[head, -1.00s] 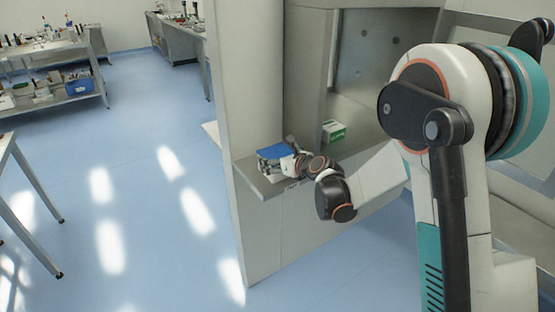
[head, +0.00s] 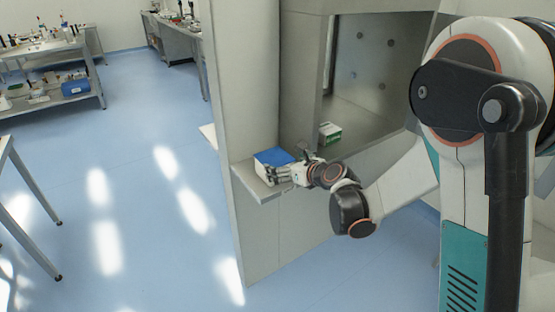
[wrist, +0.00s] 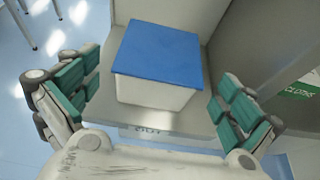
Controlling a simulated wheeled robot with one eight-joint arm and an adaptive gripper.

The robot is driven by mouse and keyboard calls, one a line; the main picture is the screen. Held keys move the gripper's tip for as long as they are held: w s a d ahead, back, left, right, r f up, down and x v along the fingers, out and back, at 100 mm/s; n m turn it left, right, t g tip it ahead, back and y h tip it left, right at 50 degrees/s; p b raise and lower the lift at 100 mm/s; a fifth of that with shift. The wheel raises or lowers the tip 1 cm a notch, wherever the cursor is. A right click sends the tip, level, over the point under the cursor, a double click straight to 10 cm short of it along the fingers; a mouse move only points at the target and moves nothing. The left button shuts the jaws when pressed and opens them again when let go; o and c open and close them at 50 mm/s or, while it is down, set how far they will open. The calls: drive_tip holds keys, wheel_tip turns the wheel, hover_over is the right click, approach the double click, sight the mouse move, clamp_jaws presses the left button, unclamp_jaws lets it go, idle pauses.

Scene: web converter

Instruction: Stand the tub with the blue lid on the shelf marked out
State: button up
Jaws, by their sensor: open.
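The tub, white with a blue lid (head: 272,157), stands upright on a small grey shelf (head: 258,191) on the cabinet's front. In the wrist view the tub (wrist: 157,94) sits on the shelf with its lid on. Blurred dark lettering, which looks like OUT, shows on the shelf's front edge (wrist: 147,131). My gripper (head: 284,175) is at the tub's near right side. In the wrist view its teal-padded fingers are spread wide on either side of the tub, with gaps between pads and tub. The gripper holds nothing.
A green and white carton (head: 330,133), marked CLOTHS in the wrist view (wrist: 299,90), stands in the cabinet opening to the right. A tall grey panel (head: 244,90) rises behind the shelf's left part. The floor to the left is open, with benches further back.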

drive_tip(key=s+d+r+n+g+h, duration=0.1)
drive_tip(key=s+d+r+n+h, duration=0.1)
drive_tip(key=s+d+r+n, duration=0.45)
drive_tip(key=s+d+r+n+g+h, duration=0.15)
drive_tip(key=s+r+n, duration=0.25)
drive_tip(key=s+n, duration=0.6)
drive_tip(key=s+d+n+h, duration=0.1)
drive_tip(key=s+d+n, duration=0.2)
drive_tip(key=s, duration=0.3)
drive_tip(key=s+d+n+g+h, duration=0.1)
drive_tip(key=s+d+n, duration=0.2)
drive_tip(key=s+n, duration=0.2)
drive_tip(key=s+d+n+h, duration=0.2)
drive_tip(key=s+d+n, duration=0.1)
drive_tip(key=s, duration=0.5)
drive_tip(key=shift+s+d+f+n+g+p, duration=0.25)
drive_tip(key=shift+d+n+g+p, duration=0.15)
drive_tip(key=shift+n, duration=0.45)
